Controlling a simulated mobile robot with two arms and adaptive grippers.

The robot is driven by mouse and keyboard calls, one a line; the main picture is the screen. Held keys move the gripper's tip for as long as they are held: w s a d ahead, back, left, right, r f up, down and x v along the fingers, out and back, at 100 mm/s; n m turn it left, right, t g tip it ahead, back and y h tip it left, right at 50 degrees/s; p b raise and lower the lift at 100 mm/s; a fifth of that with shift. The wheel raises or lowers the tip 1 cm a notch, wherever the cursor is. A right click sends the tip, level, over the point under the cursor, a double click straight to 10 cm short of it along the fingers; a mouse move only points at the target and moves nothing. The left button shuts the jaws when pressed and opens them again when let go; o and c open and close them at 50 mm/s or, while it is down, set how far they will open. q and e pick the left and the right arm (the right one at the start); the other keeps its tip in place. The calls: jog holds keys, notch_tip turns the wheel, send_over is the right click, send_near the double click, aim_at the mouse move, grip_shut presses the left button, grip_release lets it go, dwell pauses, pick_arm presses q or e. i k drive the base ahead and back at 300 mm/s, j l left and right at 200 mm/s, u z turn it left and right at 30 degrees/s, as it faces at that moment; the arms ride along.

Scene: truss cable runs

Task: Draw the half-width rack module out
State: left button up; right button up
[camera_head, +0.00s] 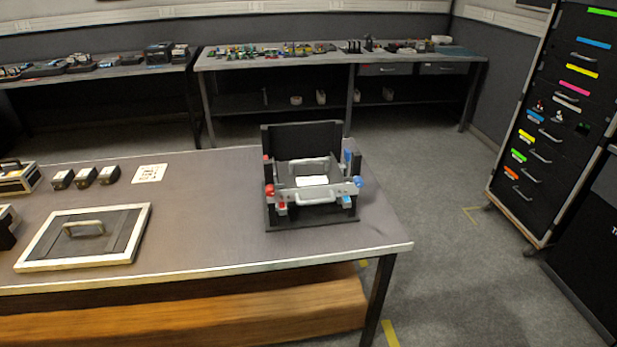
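The half-width rack module (312,194) sits in a small black rack frame (305,134) near the right end of the table. Its grey front has a light handle (318,199) across the middle. Red knobs are at its left side and blue knobs at its right side. A white label lies on its top behind the front. Neither of my grippers is in the head view, and nothing touches the module.
The table (215,208) also holds a framed panel with a handle (85,238), several small black blocks (86,178) and a white printed card (150,173). A tall drawer cabinet (550,125) stands at the right. Floor between table and cabinet is clear.

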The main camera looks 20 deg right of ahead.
aim_at(311, 179)
jog(key=i+j+z, duration=0.15)
jog(key=j, duration=0.2)
jog(key=i+j+z, duration=0.15)
jog(key=j, duration=0.2)
jog(key=i+j+z, duration=0.15)
jog(key=j, duration=0.2)
jog(key=i+j+z, duration=0.15)
jog(key=j, duration=0.2)
